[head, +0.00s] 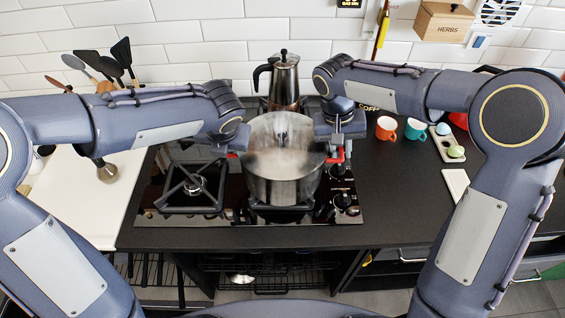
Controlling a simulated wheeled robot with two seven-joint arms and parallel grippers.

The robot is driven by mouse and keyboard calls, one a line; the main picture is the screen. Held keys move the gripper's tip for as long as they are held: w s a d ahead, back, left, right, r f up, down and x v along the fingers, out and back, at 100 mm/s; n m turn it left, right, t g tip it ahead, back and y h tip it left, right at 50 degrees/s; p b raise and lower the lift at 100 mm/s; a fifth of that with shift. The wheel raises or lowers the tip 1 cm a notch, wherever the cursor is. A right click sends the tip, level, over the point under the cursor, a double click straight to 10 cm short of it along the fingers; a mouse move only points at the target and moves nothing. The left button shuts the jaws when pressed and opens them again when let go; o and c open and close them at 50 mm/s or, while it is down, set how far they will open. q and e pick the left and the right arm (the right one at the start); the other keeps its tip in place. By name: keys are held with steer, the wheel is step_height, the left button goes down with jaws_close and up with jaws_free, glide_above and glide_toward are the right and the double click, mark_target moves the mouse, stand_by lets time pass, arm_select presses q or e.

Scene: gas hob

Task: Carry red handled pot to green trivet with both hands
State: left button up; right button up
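A steel pot (284,186) with red handles stands at the front right burner of the hob, with pale steam over its open top. My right gripper (340,149) points down at the pot's right red handle (334,160), its fingers at the handle. My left gripper (234,148) is at the pot's left side, where only a bit of red handle (232,155) shows. The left fingers are mostly hidden by the arm. How far either gripper is closed is not clear. I cannot make out a green trivet.
A moka pot (284,82) stands behind the pot. An empty burner grate (191,189) is to its left. Orange (386,128) and teal (415,129) cups and a small tray (447,143) are on the right. The dark counter (400,200) right of the hob is mostly clear.

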arm_select(q)
steer(key=shift+w+a+f, duration=0.1)
steer(key=shift+w+f, duration=0.15)
steer(key=shift+f, duration=0.4)
arm_select(e)
steer(key=shift+d+f, duration=0.1)
steer(key=shift+f, duration=0.6)
arm_select(q)
jaws_close()
arm_select(e)
jaws_close()
arm_select(q)
steer(key=shift+r, duration=0.1)
steer(key=shift+w+r, duration=0.2)
steer(key=shift+r, duration=0.05)
arm_select(e)
steer(key=shift+w+r, duration=0.1)
steer(key=shift+r, duration=0.2)
